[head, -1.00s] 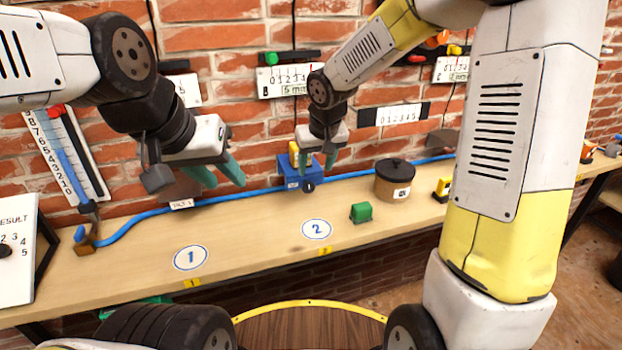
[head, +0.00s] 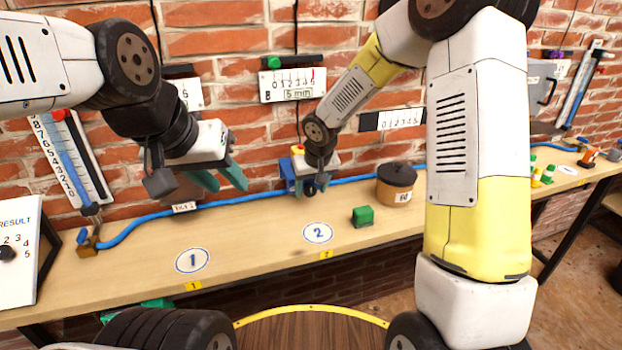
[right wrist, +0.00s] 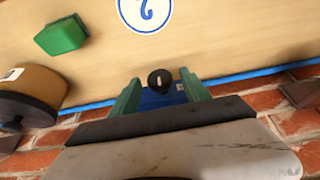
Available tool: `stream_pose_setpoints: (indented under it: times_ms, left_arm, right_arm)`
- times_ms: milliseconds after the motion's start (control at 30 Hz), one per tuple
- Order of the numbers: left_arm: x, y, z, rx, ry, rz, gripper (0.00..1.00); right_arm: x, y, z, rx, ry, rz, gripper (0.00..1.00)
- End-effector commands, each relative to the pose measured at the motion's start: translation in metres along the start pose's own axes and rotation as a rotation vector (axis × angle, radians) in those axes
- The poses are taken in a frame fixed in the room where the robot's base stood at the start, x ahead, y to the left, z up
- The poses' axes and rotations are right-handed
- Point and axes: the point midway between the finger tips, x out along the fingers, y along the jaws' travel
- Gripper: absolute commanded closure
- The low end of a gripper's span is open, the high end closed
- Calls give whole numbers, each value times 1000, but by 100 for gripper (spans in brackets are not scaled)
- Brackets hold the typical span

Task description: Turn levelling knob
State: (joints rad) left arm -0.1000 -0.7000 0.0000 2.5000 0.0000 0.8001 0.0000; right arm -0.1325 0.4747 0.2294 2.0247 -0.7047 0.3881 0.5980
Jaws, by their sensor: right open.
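The levelling knob, a small black knob with a pale mark (right wrist: 160,79), shows in the right wrist view on the front of a blue block (right wrist: 160,98). In the head view the blue block (head: 287,175) stands against the wall at the back of the bench, partly hidden by my right gripper. My right gripper (right wrist: 160,90) is open, with one green finger on each side of the knob; I cannot tell whether they touch it. My left gripper (head: 222,180) hangs open and empty above the bench, left of the block.
A brown pot with a black lid (head: 396,185) and a green block (head: 362,216) stand right of the blue block. A blue hose (head: 240,197) runs along the bench back. Marked circles 1 (head: 192,260) and 2 (head: 318,233) lie on clear bench top.

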Motion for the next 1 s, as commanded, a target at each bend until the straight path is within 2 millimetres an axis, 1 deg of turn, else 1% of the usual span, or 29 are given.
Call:
stream_pose_setpoints:
  times_ms: [33,167,200,267,300,633,1000]
  left_arm:
    - [0,0,0,0,0,0,64]
    - [0,0,0,0,0,0,64]
    - [0,0,0,0,0,0,64]
    - [0,0,0,0,0,0,64]
    - [0,0,0,0,0,0,64]
    - [0,0,0,0,0,0,64]
    - [0,0,0,0,0,0,64]
  right_arm:
    - [0,0,0,0,0,0,51]
    - [0,0,0,0,0,0,77]
    - [0,0,0,0,0,0,85]
    - [0,0,0,0,0,0,96]
    - [0,0,0,0,0,0,100]
    - [-1,-3,0,-20,1,36,100]
    - [0,-7,0,-94,2,209,100]
